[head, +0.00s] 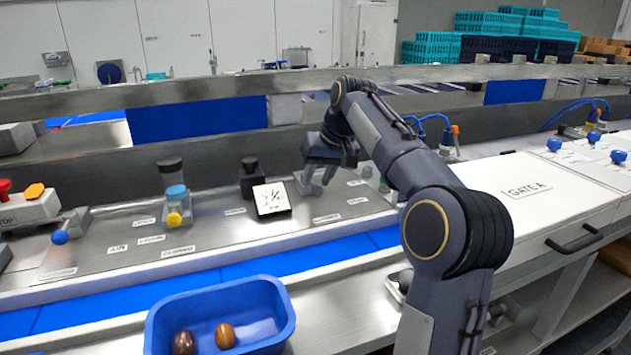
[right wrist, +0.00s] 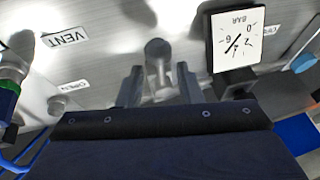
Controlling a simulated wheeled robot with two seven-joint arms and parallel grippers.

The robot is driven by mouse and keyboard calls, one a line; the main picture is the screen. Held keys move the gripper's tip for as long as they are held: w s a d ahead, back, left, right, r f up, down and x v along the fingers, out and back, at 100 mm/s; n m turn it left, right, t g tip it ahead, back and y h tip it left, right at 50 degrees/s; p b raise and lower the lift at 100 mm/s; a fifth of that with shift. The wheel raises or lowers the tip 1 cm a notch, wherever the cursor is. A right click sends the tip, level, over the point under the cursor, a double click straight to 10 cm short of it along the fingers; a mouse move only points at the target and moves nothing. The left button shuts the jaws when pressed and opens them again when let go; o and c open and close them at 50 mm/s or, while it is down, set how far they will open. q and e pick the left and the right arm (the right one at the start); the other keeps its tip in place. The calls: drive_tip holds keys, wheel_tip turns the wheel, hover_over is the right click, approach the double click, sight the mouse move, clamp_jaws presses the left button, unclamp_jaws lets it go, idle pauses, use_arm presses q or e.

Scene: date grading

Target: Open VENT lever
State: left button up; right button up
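A grey lever with a rounded knob (right wrist: 157,48) stands on the steel panel in the right wrist view, in line with the gap between my right gripper's fingers (right wrist: 158,88). The fingers are apart, with space on both sides of the lever, and no contact shows. The VENT label (right wrist: 66,37) lies on the panel to the left of the lever. In the head view my right gripper (head: 316,186) is low over the panel, just right of the gauge; the lever is hard to make out there. My left gripper is not in view.
A square white gauge (head: 271,199) stands close beside the right gripper. A blue-and-yellow valve unit (head: 177,205) and a blue-knobbed lever (head: 62,236) are farther left. A blue bin (head: 168,297) holding two dates sits in front. The GATE A cover (head: 560,185) is at right.

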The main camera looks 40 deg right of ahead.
drive_tip(key=shift+w+a+f, duration=0.1)
drive_tip(key=shift+w+f, duration=0.2)
drive_tip(key=shift+f, duration=0.3)
clamp_jaws()
